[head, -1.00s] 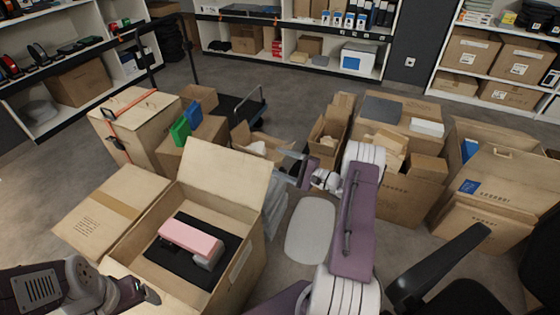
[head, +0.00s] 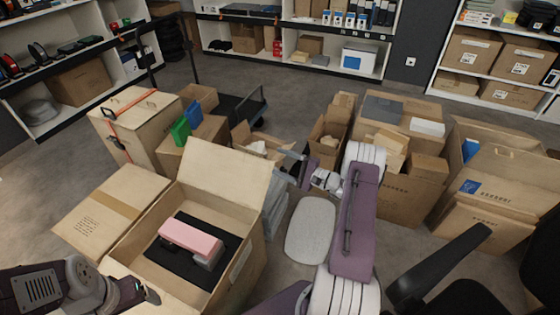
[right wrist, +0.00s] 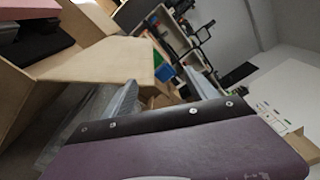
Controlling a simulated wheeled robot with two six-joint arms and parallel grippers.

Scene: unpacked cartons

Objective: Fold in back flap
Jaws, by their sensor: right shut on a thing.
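The open carton (head: 240,262) stands at the front with a pink box (head: 190,238) on a dark item inside. Its back flap (head: 225,172) stands up, leaning outward, and also shows in the right wrist view (right wrist: 105,62). My right gripper (head: 283,168) is at the flap's right edge; its two grey fingers (right wrist: 162,92) show in the right wrist view with the flap's corner between them. It is shut on the flap, though the contact is hard to see. My left gripper (head: 148,293) is low at the front left, by the carton's near side; its jaw opening is unclear.
The carton's left flap (head: 105,208) lies spread outward. More open cartons (head: 400,190) stand to the right. A black chair arm (head: 440,265) is at lower right.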

